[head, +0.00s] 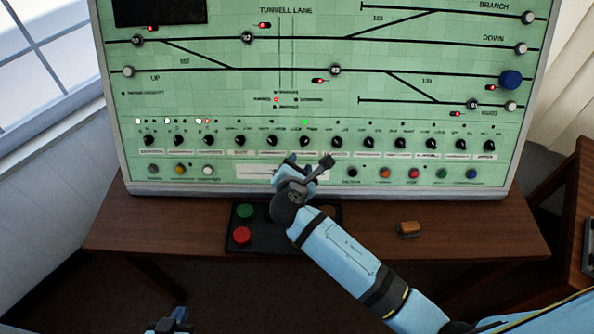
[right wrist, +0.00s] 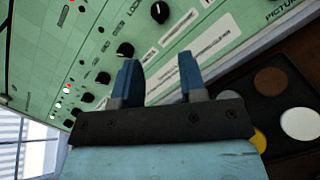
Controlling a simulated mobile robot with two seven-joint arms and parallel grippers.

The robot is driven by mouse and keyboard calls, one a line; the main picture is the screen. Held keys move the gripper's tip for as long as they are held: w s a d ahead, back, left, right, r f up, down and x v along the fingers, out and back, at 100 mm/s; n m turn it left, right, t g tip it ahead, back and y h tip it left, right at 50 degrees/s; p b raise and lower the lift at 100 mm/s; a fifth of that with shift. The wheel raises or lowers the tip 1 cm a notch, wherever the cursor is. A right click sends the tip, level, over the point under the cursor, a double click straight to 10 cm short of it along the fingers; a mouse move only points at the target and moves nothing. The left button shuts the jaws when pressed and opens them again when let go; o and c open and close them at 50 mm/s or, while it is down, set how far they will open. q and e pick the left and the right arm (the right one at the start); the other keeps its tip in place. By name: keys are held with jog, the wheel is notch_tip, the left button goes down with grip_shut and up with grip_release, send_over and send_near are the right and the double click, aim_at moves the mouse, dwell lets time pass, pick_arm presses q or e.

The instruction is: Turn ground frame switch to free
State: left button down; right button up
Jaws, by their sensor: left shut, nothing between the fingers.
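The green signal panel (head: 230,55) has a row of black rotary knobs, one being a middle knob (head: 304,141) below a lit green lamp (head: 305,122). Their labels are too small to read, so I cannot tell which knob is the ground frame switch. My right gripper (head: 305,162) is in front of the panel's lower middle, below the knob row. In the right wrist view its two blue fingers (right wrist: 160,80) stand apart with nothing between them. A black knob (right wrist: 125,51) lies beyond the fingers. My left gripper (head: 175,318) is low at the bottom edge, shut and away from the panel.
Coloured push buttons (head: 385,173) line the panel's bottom edge.

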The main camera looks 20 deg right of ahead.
jog(key=shift+v, duration=1.15)
jog(key=s+d+f+m+g+y+p, duration=0.25)
jog(key=s+f+m+y, duration=0.35)
jog(key=s+f+m, duration=0.5)
jog(key=s+d+r+m+y, duration=0.1)
jog(key=s+d+m+y, duration=0.2)
jog(key=s+m, duration=0.7)
jog(key=shift+s+d+m+p, duration=0.2)
jog(key=shift+s+m+p, duration=0.1)
jog(key=shift+s, duration=0.65)
jog(key=shift+r+t, duration=0.1)
jog(key=shift+t, duration=0.15)
